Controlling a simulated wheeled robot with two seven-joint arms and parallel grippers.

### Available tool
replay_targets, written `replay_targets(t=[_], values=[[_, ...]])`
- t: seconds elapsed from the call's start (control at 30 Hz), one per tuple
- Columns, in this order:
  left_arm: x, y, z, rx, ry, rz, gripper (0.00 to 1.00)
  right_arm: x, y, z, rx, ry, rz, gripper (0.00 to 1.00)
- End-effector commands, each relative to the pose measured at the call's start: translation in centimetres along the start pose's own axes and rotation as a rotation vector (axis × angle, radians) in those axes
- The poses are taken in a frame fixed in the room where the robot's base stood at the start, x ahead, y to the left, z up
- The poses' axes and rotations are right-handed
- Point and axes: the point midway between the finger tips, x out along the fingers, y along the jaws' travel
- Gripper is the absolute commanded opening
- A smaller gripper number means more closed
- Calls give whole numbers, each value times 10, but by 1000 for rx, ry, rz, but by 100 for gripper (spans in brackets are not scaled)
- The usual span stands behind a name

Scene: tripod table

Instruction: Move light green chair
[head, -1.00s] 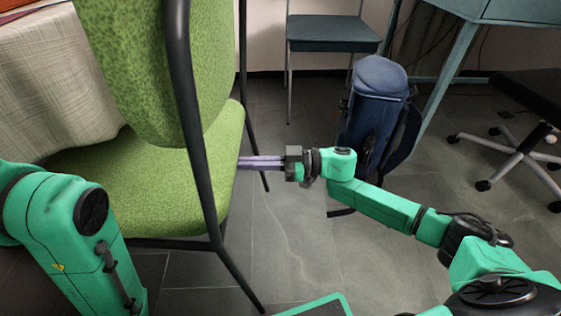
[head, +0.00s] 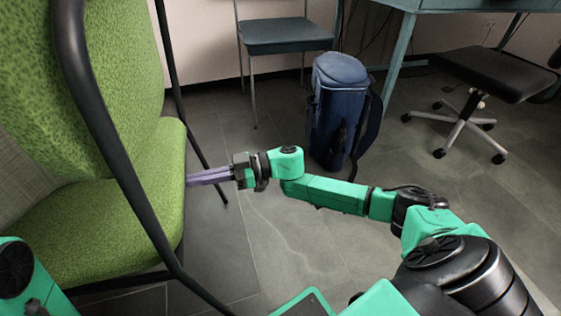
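The light green chair (head: 120,215) fills the left of the head view. It has a speckled green seat and backrest and a black tube frame. My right gripper (head: 192,181) reaches in from the right, with its purple fingers pointing left at the right edge of the seat. The fingers look close together; I cannot tell whether they touch the seat or hold anything. Of my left arm only a green link (head: 22,280) shows at the lower left; the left gripper is out of sight.
A blue bag (head: 338,105) stands on the floor behind my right arm. A dark chair (head: 275,37) is at the back wall. A black wheeled stool (head: 495,73) and a blue-green desk (head: 400,5) are at the upper right. The grey floor (head: 290,250) between is open.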

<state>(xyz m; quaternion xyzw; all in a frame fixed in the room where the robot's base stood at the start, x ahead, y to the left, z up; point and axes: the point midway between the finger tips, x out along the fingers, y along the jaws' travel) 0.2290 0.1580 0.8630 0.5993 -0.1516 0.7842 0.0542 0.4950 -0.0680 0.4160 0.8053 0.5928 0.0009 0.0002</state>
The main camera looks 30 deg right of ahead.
Motion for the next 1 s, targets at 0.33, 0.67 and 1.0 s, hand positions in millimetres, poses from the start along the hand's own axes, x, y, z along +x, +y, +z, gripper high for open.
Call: replay_targets(t=[0.33, 0.67, 1.0], values=[[2, 1, 0, -2, 2, 4, 100, -1, -2, 2, 3, -4, -3, 0], [21, -3, 5, -1, 1, 2, 100, -60, 0, -1, 3, -6, 1, 0], [32, -7, 6, 5, 6, 1, 100, -101, 0, -3, 0, -1, 0, 0]])
